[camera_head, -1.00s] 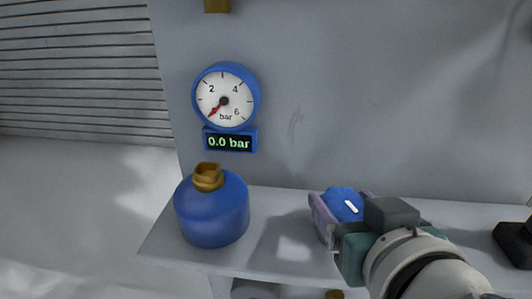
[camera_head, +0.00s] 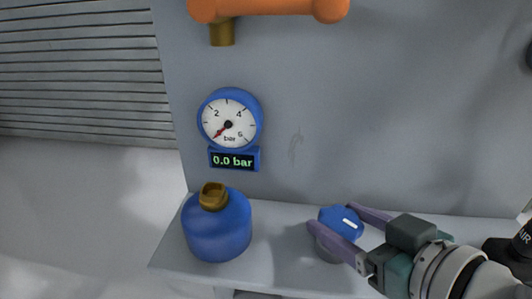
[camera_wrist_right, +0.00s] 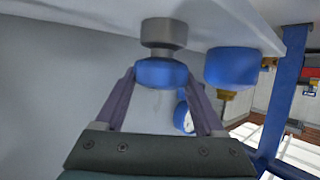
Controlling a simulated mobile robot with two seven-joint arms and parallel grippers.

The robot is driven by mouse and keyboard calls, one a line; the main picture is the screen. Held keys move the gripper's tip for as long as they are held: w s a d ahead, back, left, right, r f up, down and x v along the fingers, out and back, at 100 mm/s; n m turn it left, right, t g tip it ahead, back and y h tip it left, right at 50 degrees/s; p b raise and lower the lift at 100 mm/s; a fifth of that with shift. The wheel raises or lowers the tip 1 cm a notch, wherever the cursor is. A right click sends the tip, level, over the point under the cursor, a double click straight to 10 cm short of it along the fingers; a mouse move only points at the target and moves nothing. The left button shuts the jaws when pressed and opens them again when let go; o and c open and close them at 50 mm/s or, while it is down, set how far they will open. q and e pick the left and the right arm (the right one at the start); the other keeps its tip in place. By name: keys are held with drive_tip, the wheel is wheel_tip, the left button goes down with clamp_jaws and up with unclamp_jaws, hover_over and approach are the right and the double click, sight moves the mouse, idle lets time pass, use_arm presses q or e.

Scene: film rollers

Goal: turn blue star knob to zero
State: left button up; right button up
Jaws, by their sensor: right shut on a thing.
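The blue star knob (camera_head: 337,217) with a white mark sits on a grey base on the shelf. My right gripper (camera_head: 341,226) has its two purple fingers on either side of the knob, shut on it. In the right wrist view the blue knob (camera_wrist_right: 161,73) sits between the fingertips, under its grey base. The round blue gauge (camera_head: 229,123) on the wall has its red needle at the low end. Its display (camera_head: 233,160) reads 0.0 bar. My left gripper is not in view.
A blue bottle (camera_head: 217,232) with a brass neck stands on the shelf (camera_head: 283,245) left of the knob. An orange bar (camera_head: 275,6) is on the wall above. A black object (camera_head: 510,252) is at the right. The shelf between bottle and knob is clear.

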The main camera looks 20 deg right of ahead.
drive_tip(key=shift+d+r+n+y+p, duration=0.2)
drive_tip(key=shift+n+y+p, duration=0.3)
drive_tip(key=shift+n+y, duration=0.55)
drive_tip(key=shift+w+f+n+g+y, duration=0.1)
drive_tip(key=shift+n+g+y, duration=0.3)
drive_tip(key=shift+n+y, duration=0.5)
drive_tip(key=shift+d+f+n+g+y, duration=0.15)
drive_tip(key=shift+n+g+y, duration=0.45)
drive_tip(key=shift+n+y, duration=0.5)
use_arm(q)
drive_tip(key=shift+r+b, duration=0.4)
drive_tip(key=shift+b, duration=0.1)
use_arm(e)
drive_tip(key=shift+n+g+y, duration=0.6)
drive_tip(key=shift+n+y, duration=0.05)
drive_tip(key=shift+y, duration=0.2)
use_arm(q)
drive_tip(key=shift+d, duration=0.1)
use_arm(e)
drive_tip(key=o, duration=1.3)
drive_tip(key=shift+o, duration=0.2)
